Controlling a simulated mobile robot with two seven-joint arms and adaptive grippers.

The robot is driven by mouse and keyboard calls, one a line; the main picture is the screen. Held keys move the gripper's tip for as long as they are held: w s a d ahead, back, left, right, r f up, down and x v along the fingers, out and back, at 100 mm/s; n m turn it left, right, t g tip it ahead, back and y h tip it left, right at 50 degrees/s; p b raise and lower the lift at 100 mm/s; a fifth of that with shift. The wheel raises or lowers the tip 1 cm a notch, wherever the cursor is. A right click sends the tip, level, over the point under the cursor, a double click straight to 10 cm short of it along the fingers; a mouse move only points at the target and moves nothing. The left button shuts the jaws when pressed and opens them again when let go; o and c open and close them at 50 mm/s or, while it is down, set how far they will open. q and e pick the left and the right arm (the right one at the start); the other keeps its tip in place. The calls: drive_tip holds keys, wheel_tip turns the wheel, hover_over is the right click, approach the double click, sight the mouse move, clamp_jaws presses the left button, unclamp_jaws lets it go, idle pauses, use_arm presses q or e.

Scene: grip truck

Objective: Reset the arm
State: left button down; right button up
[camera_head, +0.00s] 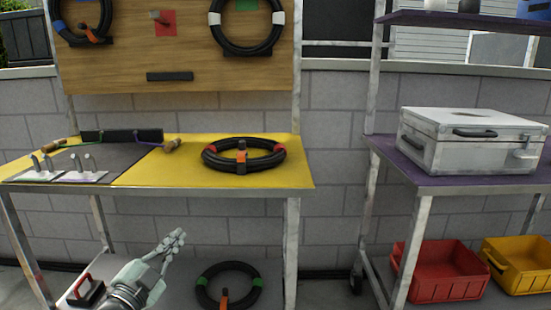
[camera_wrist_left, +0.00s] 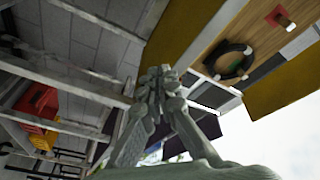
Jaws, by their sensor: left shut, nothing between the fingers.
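My left gripper (camera_head: 173,243) shows in the head view at the lower left, in front of the workbench and below its yellow top (camera_head: 215,172). Its fingers are shut with nothing between them and point up and to the right. In the left wrist view the closed fingers (camera_wrist_left: 160,85) fill the middle, with the scene tilted behind them. The gripper is apart from the coiled black cables. My right gripper is in neither view.
A black cable coil (camera_head: 244,156) lies on the bench. Another (camera_head: 228,288) lies on the lower shelf beside a red-handled box (camera_head: 85,291). A silver case (camera_head: 470,138) stands on the right shelf above a red bin (camera_head: 440,272) and a yellow bin (camera_head: 520,265).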

use_arm(q)
drive_tip(key=s+a+f+n+g+y, duration=0.35)
drive_tip(key=s+f, duration=0.35)
drive_tip(key=f, duration=0.4)
drive_tip(key=s+a+f+n+g+y, duration=0.25)
drive_tip(key=s+f+n+g, duration=0.3)
drive_tip(key=f, duration=0.65)
drive_tip(key=s+d+f+n+g, duration=0.1)
drive_tip(key=s+f+g, duration=0.2)
drive_tip(key=s, duration=0.7)
drive_tip(key=s+d+f+n+g, duration=0.1)
drive_tip(key=s+f+g, duration=0.2)
drive_tip(key=s+f, duration=0.4)
drive_tip(key=s, duration=0.3)
drive_tip(key=shift+s+g, duration=0.15)
drive_tip(key=shift+g, duration=0.15)
drive_tip(key=shift+f, duration=0.1)
